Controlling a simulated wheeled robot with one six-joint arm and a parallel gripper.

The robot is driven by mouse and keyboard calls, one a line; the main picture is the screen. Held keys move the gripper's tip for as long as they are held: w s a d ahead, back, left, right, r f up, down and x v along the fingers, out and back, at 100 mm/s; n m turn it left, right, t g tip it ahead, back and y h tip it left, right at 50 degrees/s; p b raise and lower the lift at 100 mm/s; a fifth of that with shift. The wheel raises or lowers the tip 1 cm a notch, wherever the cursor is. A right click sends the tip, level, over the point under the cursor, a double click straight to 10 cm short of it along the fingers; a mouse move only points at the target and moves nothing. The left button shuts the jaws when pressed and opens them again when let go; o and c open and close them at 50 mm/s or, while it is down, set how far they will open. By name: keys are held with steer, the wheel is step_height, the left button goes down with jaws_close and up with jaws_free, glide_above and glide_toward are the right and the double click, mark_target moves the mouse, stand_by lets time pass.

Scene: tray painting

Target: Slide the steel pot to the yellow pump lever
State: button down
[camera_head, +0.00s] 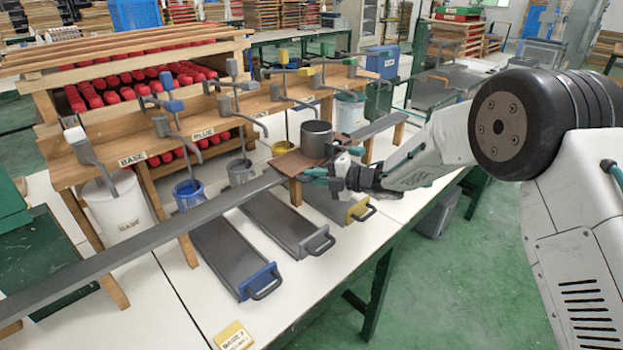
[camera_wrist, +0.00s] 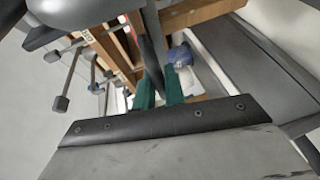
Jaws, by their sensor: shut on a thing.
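The steel pot (camera_head: 317,138) stands upright on a brown wooden board (camera_head: 292,163) on a long grey rail in the head view. My gripper (camera_head: 326,177) is at the pot's near right side, shut on what seems to be its handle; the grip itself is largely hidden. In the wrist view my gripper's green fingertips (camera_wrist: 159,88) are close together around a dark strip. The yellow pump lever (camera_head: 306,71) is on the wooden bench behind the pot, with a yellow pail (camera_head: 283,148) below, left of the pot.
The grey rail (camera_head: 150,238) runs from lower left to upper right before the pump bench (camera_head: 150,165). Other pump levers line the bench. A blue pail (camera_head: 188,192) and a white bucket (camera_head: 120,208) stand left. Grey trays with handles (camera_head: 225,248) lie below the rail.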

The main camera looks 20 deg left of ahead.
steer(key=c, duration=1.5)
jaws_free()
steer(key=v, duration=0.7)
steer(key=shift+d, duration=0.35)
